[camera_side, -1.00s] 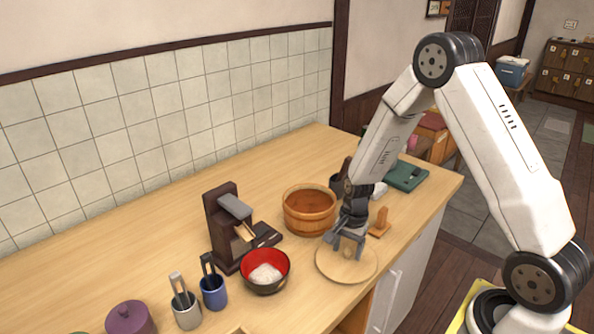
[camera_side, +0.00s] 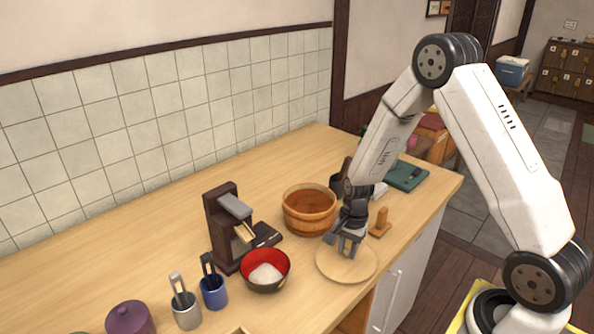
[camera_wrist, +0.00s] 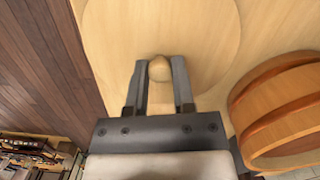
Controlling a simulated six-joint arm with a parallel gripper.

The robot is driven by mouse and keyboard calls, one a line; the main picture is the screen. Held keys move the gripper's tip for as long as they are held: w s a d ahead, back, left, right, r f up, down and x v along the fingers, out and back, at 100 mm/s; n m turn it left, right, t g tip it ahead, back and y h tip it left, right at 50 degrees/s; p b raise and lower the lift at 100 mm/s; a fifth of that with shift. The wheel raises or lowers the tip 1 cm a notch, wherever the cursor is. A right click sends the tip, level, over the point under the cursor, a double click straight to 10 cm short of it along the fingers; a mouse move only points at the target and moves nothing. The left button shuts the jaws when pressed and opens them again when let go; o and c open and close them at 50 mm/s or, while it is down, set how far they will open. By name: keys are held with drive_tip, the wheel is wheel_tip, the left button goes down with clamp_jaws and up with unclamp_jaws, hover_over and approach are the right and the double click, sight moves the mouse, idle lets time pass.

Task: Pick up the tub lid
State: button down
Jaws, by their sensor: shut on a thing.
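The tub lid (camera_side: 346,268) is a round, pale wooden disc lying on the counter near its front edge. Its round knob (camera_wrist: 159,69) sits between my fingers in the wrist view, where the lid's disc (camera_wrist: 205,35) fills the top middle. My gripper (camera_side: 347,246) points down over the lid and is shut on the knob. In the side view the fingers hide the knob. The lid looks flat, and I see no clear gap between it and the counter. The open wooden tub (camera_side: 309,211) stands just behind and left of the lid.
A red and black bowl with white contents (camera_side: 265,271) stands left of the lid. A dark brown device (camera_side: 226,225) is behind it. A small wooden stand (camera_side: 380,223) is close to the right of my gripper. The counter's front edge is near the lid.

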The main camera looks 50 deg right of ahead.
drive_tip(key=shift+r, duration=0.1)
drive_tip(key=shift+r, duration=1.05)
drive_tip(key=s+a+r, duration=0.2)
drive_tip(key=s+r, duration=0.8)
drive_tip(key=s, duration=0.3)
drive_tip(key=shift+s+a+r, duration=0.15)
drive_tip(key=shift+s+r, duration=0.2)
drive_tip(key=w+d+r, duration=0.1)
drive_tip(key=w+d, duration=0.2)
drive_tip(key=w, duration=1.2)
drive_tip(key=w+d+r, duration=0.1)
drive_tip(key=w+d, duration=0.3)
drive_tip(key=w, duration=1.2)
drive_tip(key=shift+w+d+r, duration=0.15)
drive_tip(key=shift+r, duration=0.25)
